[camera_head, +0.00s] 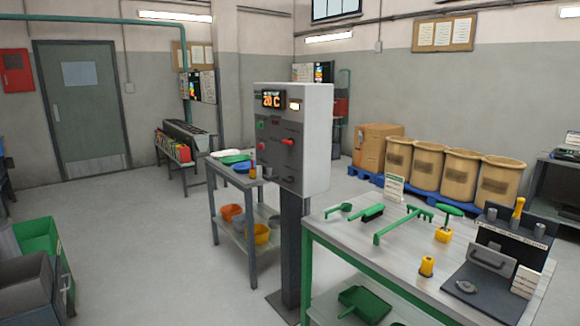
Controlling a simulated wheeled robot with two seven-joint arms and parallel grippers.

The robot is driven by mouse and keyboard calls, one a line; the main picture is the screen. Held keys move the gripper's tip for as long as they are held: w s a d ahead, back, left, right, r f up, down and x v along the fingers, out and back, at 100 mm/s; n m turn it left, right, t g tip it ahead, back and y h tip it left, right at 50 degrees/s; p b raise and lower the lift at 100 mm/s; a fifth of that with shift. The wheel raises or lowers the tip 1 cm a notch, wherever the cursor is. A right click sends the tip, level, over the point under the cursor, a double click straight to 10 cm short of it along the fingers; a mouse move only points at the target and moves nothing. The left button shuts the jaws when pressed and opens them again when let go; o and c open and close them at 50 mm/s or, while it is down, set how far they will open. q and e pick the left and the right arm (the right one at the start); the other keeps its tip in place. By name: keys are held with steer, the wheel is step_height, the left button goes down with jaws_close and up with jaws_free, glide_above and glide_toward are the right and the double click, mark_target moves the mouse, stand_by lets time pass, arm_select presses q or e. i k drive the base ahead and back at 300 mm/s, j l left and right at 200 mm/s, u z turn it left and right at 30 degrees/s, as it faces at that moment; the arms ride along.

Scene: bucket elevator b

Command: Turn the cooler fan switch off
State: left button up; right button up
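A grey control box (315,140) stands on a dark post (295,245) near the middle of the view. Its front faces left and shows a lit orange display (272,99) that looks like "20 C". A small lit pale indicator (295,106) sits right of the display. Below are a green control (261,124), a red knob (261,143) and a second red knob (290,142). Labels are too small to read, so I cannot tell which control is the cooler fan switch or its position. Neither of my grippers is in view.
A green-framed table (345,240) with green tools stands right of the post. A grey shelf table (215,200) with bowls and buckets stands behind it on the left. Green and grey bins (35,262) stand at far left. Open floor lies left of the post.

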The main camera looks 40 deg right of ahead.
mark_target(290, 179)
steer(key=i+z, duration=0.4)
steer(key=i, duration=1.6)
steer(key=i+z, duration=0.3)
steer(key=i, duration=0.15)
steer(key=i+j+z, duration=0.2)
steer(key=i+z, duration=0.15)
steer(key=i+j+z, duration=0.3)
steer(key=i, duration=0.15)
